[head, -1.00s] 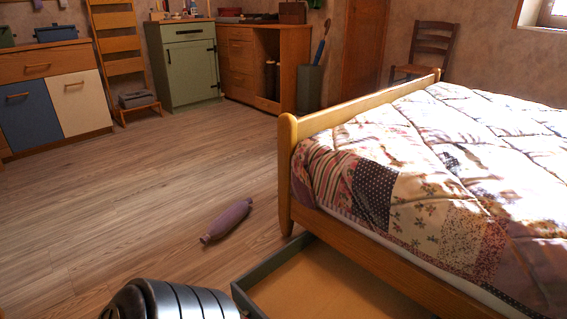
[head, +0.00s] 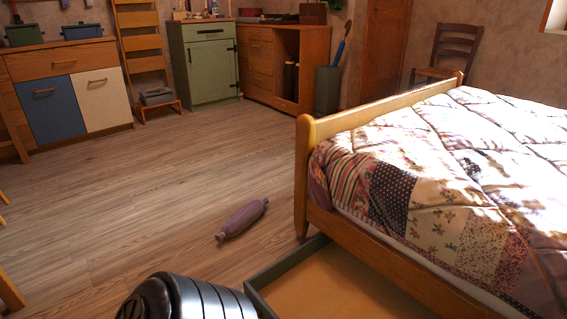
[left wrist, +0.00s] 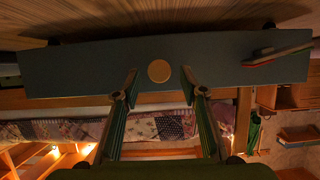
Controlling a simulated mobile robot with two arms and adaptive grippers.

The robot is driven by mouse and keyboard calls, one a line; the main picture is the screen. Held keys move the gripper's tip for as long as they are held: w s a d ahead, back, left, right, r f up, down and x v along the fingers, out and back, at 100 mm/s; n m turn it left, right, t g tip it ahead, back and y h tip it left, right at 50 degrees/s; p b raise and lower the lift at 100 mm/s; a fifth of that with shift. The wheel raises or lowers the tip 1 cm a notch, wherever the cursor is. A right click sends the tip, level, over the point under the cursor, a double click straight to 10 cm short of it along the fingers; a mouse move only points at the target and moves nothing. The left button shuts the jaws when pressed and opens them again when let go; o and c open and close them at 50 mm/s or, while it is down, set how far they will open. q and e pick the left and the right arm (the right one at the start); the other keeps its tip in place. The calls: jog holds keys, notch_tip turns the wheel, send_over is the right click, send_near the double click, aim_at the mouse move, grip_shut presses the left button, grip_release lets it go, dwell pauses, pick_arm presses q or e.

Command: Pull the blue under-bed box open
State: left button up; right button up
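The blue-grey under-bed box (head: 262,301) juts out from under the bed's side in the head view, with its tan inside showing. Its front panel (left wrist: 90,68) spans the left wrist view, which looks upside down, with a round tan knob (left wrist: 159,71) in the middle. My left gripper (left wrist: 159,78) is open. Its two fingertips stand on either side of the knob with gaps, and I see no contact. The depth between fingertips and knob is hard to judge. The left gripper is not visible in the head view. My right gripper is in neither view.
A purple bolster-like roll (head: 242,218) lies on the wooden floor left of the bed post. The bed (head: 400,255) stands over the box. A red and green brush-like item (left wrist: 277,55) shows by the panel's right end.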

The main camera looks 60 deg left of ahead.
pick_arm(q)
jog(key=v, duration=1)
jog(key=shift+s, duration=0.2)
jog(key=shift+a, duration=0.1)
